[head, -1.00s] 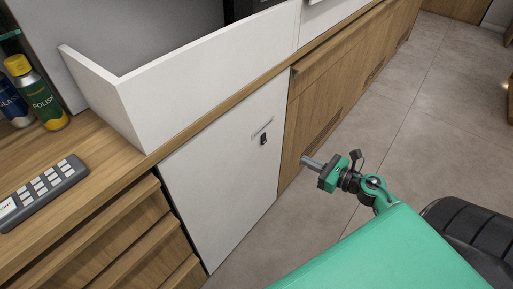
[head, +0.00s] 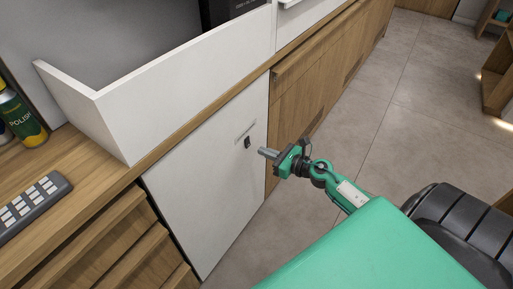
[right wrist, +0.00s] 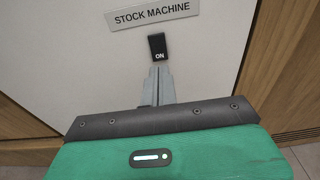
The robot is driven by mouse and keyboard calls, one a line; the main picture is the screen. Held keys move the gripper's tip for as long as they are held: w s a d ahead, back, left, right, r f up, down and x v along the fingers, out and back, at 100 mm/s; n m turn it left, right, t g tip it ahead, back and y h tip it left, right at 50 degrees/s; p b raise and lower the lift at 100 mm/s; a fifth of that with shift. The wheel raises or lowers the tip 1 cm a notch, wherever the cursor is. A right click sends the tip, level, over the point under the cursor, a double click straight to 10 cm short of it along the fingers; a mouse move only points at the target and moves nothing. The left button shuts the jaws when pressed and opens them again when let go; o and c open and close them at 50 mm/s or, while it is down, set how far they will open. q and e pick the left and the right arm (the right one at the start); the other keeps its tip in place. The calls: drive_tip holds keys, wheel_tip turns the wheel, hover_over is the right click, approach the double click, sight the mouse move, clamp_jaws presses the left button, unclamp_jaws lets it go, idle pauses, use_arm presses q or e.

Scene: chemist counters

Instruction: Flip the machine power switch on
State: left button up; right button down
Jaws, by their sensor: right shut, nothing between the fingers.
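The power switch (head: 247,142) is a small black rocker on the white machine panel (head: 205,170) in the head view. In the right wrist view the switch (right wrist: 158,47) shows the word ON on its lower part, under a plate (right wrist: 152,15) reading STOCK MACHINE. My right gripper (head: 265,152) is shut and empty, with its fingertips just right of and slightly below the switch in the head view. In the right wrist view the fingertips (right wrist: 158,72) point at the panel just below the switch. Whether they touch the panel, I cannot tell. My left gripper is out of view.
Wooden drawers (head: 120,235) stand left of the panel and wooden cabinet doors (head: 310,90) right of it. A white-walled bin (head: 150,95) sits above. A grey remote-like keypad (head: 32,208) and a polish can (head: 20,118) are on the counter. The floor (head: 420,120) is clear.

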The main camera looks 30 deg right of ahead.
sight(249, 145)
drive_tip(key=shift+x, duration=2.05)
